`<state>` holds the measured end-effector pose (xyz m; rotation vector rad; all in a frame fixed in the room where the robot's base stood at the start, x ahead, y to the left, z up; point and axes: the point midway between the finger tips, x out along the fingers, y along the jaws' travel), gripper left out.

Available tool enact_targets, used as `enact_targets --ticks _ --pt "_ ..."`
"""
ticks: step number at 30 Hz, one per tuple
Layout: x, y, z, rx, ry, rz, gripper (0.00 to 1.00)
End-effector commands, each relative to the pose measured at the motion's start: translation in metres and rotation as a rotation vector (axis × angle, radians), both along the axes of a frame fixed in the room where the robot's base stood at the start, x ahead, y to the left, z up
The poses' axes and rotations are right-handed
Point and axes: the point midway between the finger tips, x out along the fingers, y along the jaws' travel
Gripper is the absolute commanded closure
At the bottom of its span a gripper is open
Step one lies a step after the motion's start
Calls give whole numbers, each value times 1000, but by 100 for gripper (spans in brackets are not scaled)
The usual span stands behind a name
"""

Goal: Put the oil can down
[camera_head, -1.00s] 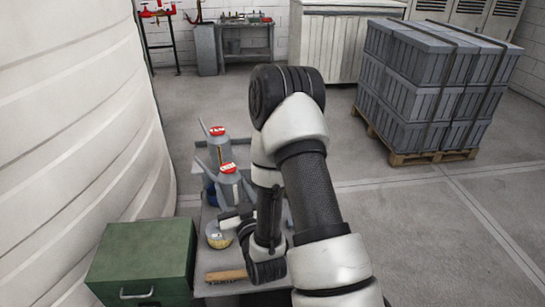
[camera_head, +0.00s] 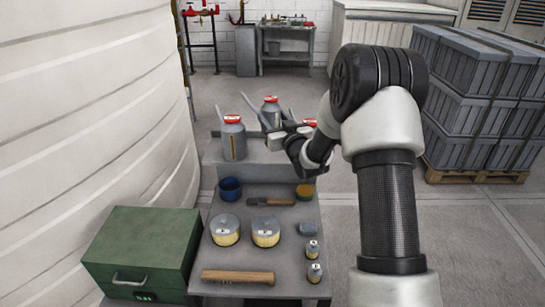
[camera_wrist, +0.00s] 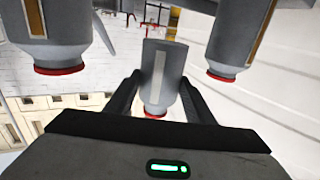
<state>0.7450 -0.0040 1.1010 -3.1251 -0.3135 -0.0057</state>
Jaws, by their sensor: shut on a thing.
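A grey oil can with a red cap (camera_head: 270,113) stands between the fingers of my gripper (camera_head: 284,133), which is shut on it. In the wrist view this can (camera_wrist: 158,72) shows upside down, between the two dark fingers (camera_wrist: 160,100). A second grey can (camera_head: 233,142) stands to its left on the raised back shelf (camera_head: 215,158). A third can, mostly hidden by my gripper, shows its red cap (camera_head: 310,122) to the right. The wrist view has a can on each side of the held one. My gripper hides the held can's base, so I cannot tell whether it touches the shelf.
The grey table (camera_head: 285,275) in front holds a blue cup (camera_head: 230,188), two yellowish tins (camera_head: 265,232), brushes (camera_head: 238,277) and small jars (camera_head: 313,272). A green box (camera_head: 143,250) is at left, beside a white tank (camera_head: 90,130). A loaded pallet (camera_head: 475,170) stands right.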

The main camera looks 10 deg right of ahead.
Motion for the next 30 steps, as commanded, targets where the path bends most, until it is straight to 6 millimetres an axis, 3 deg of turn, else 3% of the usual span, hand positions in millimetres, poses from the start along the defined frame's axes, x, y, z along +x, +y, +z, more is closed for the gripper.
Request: enact_targets --ticks 6,13,18,30 --pt "0 0 -42 1 6 -1 83" --pt "0 0 -61 0 4 -1 83" --pt "-1 0 -86 1 5 0 83" --pt "-1 0 -93 0 1 0 83"
